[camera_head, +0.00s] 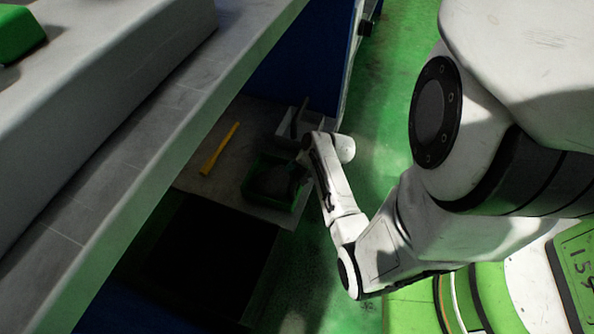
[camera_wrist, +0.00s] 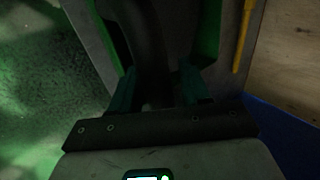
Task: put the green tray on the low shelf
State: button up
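The green tray (camera_head: 247,184) shows in the head view at the low shelf (camera_head: 196,180), close to the shelf's right edge. A dark mass fills much of its inside. I cannot tell if its underside rests on the shelf. My gripper (camera_head: 298,172) is at the tray's right side; my wrist hides its fingertips there. In the wrist view, green walls (camera_wrist: 208,30) show ahead of my gripper (camera_wrist: 158,85). Its two fingers look apart, with a dark curved shape between them. The view is too dark to tell whether they grip the tray.
A yellow bar-like object (camera_head: 220,148) lies on the shelf left of the tray. A grey bin (camera_head: 287,130) stands behind it. Green floor (camera_head: 385,130) is open at the right.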

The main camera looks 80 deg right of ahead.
jog(key=shift+o, duration=0.8)
jog(key=shift+s+r, duration=0.1)
jog(key=shift+r, duration=0.15)
jog(key=p+v, duration=0.6)
jog(key=v, duration=0.5)
jog(key=w+a+r+n+g+y, duration=0.1)
jog(key=w+a+r+n+g, duration=0.1)
jog(key=w+a+n, duration=0.4)
jog(key=w+a+r+n+g+y, duration=0.1)
jog(key=w+a+r+n+y, duration=0.2)
jog(key=a, duration=0.6)
jog(key=a+r+n+g+h, duration=0.2)
jog(key=a+r+n, duration=0.3)
jog(key=a+n, duration=0.6)
jog(key=shift+s+a+g+h, duration=0.3)
jog(key=shift+s+a, duration=0.05)
jog(key=shift+s, duration=0.05)
